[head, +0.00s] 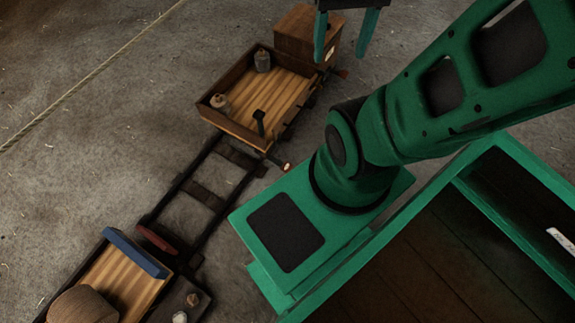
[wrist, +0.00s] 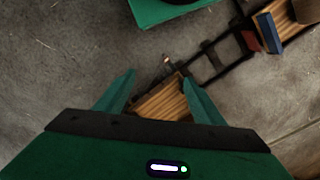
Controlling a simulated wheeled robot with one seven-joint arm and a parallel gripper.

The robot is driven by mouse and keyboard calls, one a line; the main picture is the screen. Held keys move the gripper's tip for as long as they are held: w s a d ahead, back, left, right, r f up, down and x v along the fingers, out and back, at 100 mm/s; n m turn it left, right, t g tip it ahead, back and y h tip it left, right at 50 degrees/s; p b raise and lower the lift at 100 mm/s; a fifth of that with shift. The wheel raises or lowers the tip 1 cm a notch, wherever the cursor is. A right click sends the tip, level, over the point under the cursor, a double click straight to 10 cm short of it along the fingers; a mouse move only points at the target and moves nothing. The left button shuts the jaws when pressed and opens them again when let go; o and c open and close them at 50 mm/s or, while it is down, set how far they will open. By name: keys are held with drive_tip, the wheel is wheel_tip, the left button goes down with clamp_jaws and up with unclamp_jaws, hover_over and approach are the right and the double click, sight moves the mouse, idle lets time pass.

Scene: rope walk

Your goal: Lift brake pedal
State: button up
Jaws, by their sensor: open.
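No part is clearly marked as the brake pedal, and I cannot tell which one it is. A dark red plate (head: 155,238) sits at the end of the near cart, beside a blue bar (head: 135,252); it also shows in the wrist view (wrist: 252,41). A black upright lever (head: 260,123) stands on the slatted deck of the far cart (head: 282,94). My gripper (head: 341,48) is open and empty, by the wooden box at the far cart's end. In the wrist view its fingers (wrist: 160,78) spread over part of the slatted deck (wrist: 163,104).
A dark rail frame (head: 205,195) links the two carts. A short handle with a pale tip (head: 285,167) sticks out near the far cart. Two small weights (head: 262,61) stand on that cart. A rope coil (head: 82,304) lies on the near cart.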

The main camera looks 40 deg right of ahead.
drive_tip(key=w+d+f+n+h, duration=0.1)
drive_tip(key=w+d+f, duration=0.2)
drive_tip(key=w+f, duration=0.35)
drive_tip(key=w+d+f+n, duration=0.15)
drive_tip(key=w+f, duration=0.25)
drive_tip(key=w, duration=0.6)
drive_tip(key=w+d+f+n, duration=0.2)
drive_tip(key=w+f, duration=0.5)
drive_tip(key=f, duration=0.4)
drive_tip(key=n, duration=0.5)
approach(287, 167)
drive_tip(key=shift+y, duration=0.4)
drive_tip(key=f, duration=0.8)
drive_tip(key=shift+w+d, duration=0.15)
drive_tip(key=shift+d, duration=0.25)
